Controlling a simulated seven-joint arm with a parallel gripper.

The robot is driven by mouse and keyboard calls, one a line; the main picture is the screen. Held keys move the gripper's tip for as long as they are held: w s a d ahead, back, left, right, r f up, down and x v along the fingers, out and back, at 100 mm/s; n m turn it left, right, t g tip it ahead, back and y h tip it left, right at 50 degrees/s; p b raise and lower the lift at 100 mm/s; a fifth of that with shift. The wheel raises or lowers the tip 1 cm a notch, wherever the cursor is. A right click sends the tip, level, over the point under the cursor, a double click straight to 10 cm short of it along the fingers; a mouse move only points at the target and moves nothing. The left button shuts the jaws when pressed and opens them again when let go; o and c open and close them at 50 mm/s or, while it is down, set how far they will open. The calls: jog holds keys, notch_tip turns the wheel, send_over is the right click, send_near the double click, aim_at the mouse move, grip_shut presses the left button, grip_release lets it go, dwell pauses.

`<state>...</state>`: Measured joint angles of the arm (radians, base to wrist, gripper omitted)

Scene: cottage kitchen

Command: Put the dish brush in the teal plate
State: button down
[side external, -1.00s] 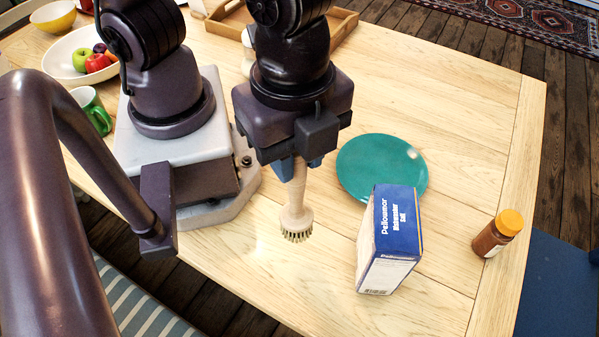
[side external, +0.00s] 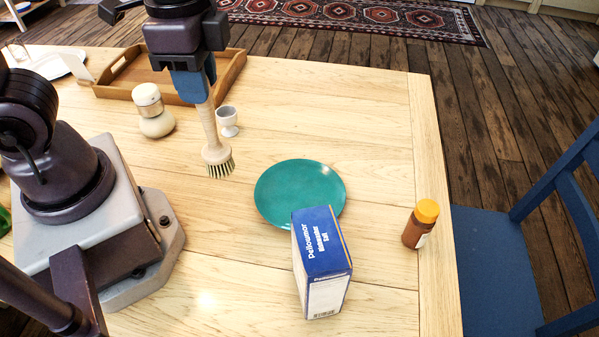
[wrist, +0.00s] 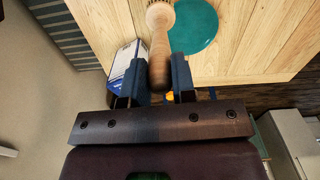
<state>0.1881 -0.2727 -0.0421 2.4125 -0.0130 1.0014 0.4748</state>
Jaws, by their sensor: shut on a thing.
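The dish brush (side external: 208,125) has a pale wooden handle and a round head with bristles pointing down. My gripper (side external: 197,95) is shut on the upper end of its handle and holds it hanging nearly upright, to the left of the teal plate (side external: 275,195). Whether the bristles touch the table I cannot tell. The plate is flat, round and empty, and a box hides a little of its front edge. In the wrist view the brush handle (wrist: 159,60) runs away from between my fingers, with the plate (wrist: 195,30) to the right of its head.
A blue and white box (side external: 322,270) stands right in front of the plate. An orange-capped bottle (side external: 420,225) is to its right. A small white egg cup (side external: 228,121), a lidded jar (side external: 153,115) and a wooden tray (side external: 130,75) are near the brush.

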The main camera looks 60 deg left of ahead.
jog(key=w+d+f, duration=0.3)
jog(key=w+f, duration=1)
jog(key=shift+d, duration=0.15)
jog(key=shift+f, duration=0.1)
jog(key=c, duration=0.9)
grip_release()
jog(key=shift+c, duration=0.2)
